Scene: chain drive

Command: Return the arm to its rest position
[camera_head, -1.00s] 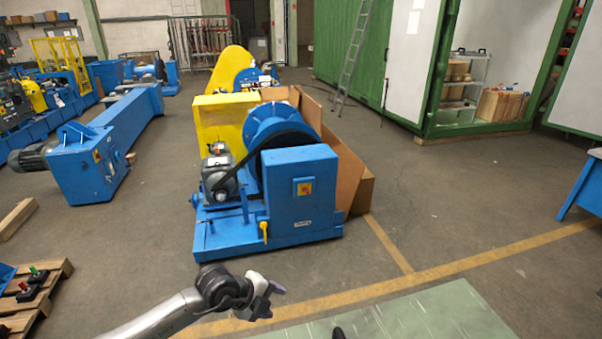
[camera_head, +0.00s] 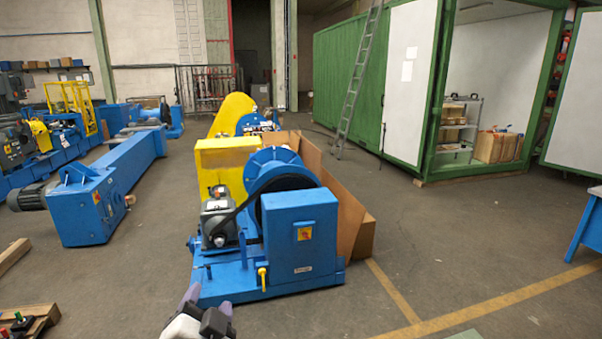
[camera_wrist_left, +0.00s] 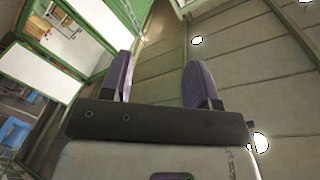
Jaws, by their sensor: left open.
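My left gripper (camera_head: 207,312) shows at the bottom edge of the head view, in front of the blue chain drive machine (camera_head: 300,240). Its two purple-padded fingers also show in the left wrist view (camera_wrist_left: 160,85). They stand apart with nothing between them. The gripper points upward, and the wrist view looks towards the ceiling and the green-framed booth. Most of the left arm is below the head view's edge. My right gripper is in neither view.
The chain drive has a blue drum, a grey motor (camera_head: 219,220) and a brown panel (camera_head: 345,215). A long blue beam (camera_head: 120,185) lies at left. A wooden pallet (camera_head: 40,320) is at lower left. A ladder (camera_head: 360,80) leans on the green booth (camera_head: 335,70).

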